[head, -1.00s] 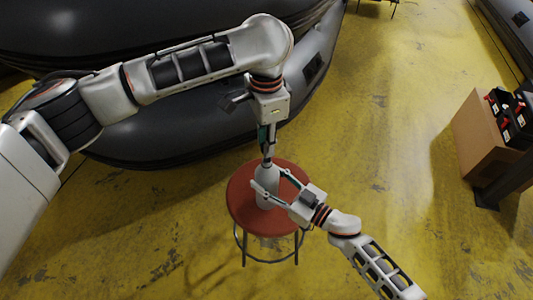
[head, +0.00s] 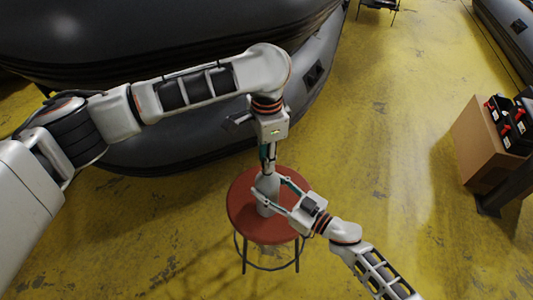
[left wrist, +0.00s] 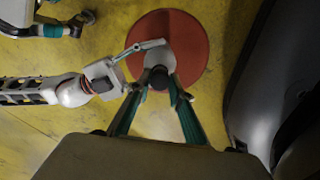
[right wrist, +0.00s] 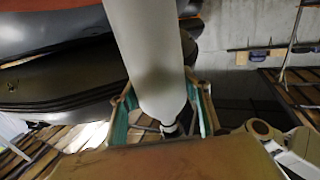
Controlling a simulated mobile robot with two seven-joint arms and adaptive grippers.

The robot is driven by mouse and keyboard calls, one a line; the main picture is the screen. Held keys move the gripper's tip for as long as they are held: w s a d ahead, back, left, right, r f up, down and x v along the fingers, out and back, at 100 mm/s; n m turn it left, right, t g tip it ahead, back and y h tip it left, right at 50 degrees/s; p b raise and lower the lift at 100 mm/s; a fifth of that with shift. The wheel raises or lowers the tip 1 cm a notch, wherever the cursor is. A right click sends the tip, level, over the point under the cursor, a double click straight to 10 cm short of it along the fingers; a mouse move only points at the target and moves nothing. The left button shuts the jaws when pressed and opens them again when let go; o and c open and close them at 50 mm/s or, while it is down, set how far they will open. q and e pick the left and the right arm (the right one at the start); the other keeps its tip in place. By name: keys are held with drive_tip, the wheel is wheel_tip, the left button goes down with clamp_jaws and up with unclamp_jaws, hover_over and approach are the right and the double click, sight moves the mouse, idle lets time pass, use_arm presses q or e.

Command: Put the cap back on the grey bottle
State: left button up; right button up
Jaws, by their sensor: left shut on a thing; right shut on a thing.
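The grey bottle (head: 266,207) stands upright on the red round stool (head: 241,222). My right gripper (head: 269,192) is shut around its body from the right. In the right wrist view the bottle (right wrist: 150,55) fills the space between the fingers, neck end pointing down in the picture. My left gripper (head: 268,170) is directly above the bottle, pointing down, shut on a small dark cap (left wrist: 159,78). In the left wrist view the cap is over the bottle top (left wrist: 160,59). The fingers hide the join, so I cannot tell whether the cap touches the neck.
Large dark inflatable boats (head: 200,30) lie behind the stool, close to my left arm. A cardboard box (head: 480,140) with black and red items stands at the right. The yellow floor (head: 390,130) between stool and box is clear.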

use_arm(q)
drive_tip(key=shift+f, duration=0.3)
drive_tip(key=shift+f, duration=0.55)
idle(0.4)
